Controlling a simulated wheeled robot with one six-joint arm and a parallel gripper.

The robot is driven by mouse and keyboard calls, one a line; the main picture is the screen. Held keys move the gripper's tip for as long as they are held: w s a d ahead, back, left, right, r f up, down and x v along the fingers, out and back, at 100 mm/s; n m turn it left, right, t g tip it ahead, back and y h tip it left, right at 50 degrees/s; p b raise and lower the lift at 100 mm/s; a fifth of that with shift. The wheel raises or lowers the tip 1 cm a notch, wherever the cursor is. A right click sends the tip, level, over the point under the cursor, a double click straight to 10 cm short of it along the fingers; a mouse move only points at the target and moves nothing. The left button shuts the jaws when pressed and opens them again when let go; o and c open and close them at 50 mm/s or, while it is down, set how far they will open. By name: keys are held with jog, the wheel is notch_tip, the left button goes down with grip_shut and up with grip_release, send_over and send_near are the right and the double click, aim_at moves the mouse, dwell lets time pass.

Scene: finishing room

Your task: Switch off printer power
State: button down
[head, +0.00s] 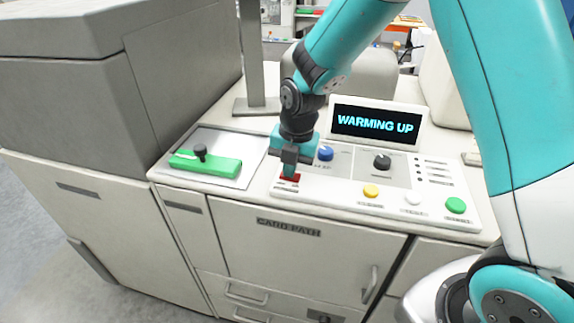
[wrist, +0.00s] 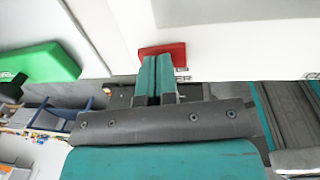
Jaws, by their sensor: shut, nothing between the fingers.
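The printer's control panel (head: 325,195) is a white slab with coloured buttons and knobs. A red switch (head: 290,177) sits at its left end, partly hidden by my gripper in the head view. My gripper (head: 289,170) is shut and points down right at the red switch. In the wrist view the closed fingertips (wrist: 158,60) overlap the lower edge of the red switch (wrist: 163,49); I cannot tell whether they touch it. A display (head: 375,124) behind the panel reads "WARMING UP".
A green bar with a black knob (head: 210,164) lies on a plate left of the panel. Blue (head: 325,153), yellow (head: 371,191), white (head: 413,198) and green (head: 456,205) controls sit to the right. A grey post (head: 255,60) stands behind.

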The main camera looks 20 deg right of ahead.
aim_at(295, 176)
jog(key=shift+s+d+r, duration=0.15)
jog(key=shift+s+d, duration=0.05)
jog(key=shift+d, duration=0.1)
notch_tip(295, 176, up, 5)
jog(key=p, duration=0.3)
jog(key=shift+s+d+f+p, duration=0.15)
jog(key=shift+f+p, duration=0.05)
jog(key=shift+p, duration=0.15)
notch_tip(295, 176, up, 9)
jog(key=d+b, duration=0.1)
jog(key=b, duration=0.3)
jog(key=shift+s+r, duration=0.15)
jog(key=shift+s, duration=0.25)
jog(key=s+a+f+m+y+b, duration=0.1)
jog(key=s+a+f+m+b, duration=0.1)
jog(key=s+m, duration=0.9)
jog(key=s+a+f+m+y+b, duration=0.2)
jog(key=s+a+m+b, duration=0.2)
jog(key=s+m, duration=0.6)
jog(key=shift+s+a+m+g, duration=0.25)
jog(key=shift+s+m+g, duration=0.15)
jog(key=shift+s, duration=0.45)
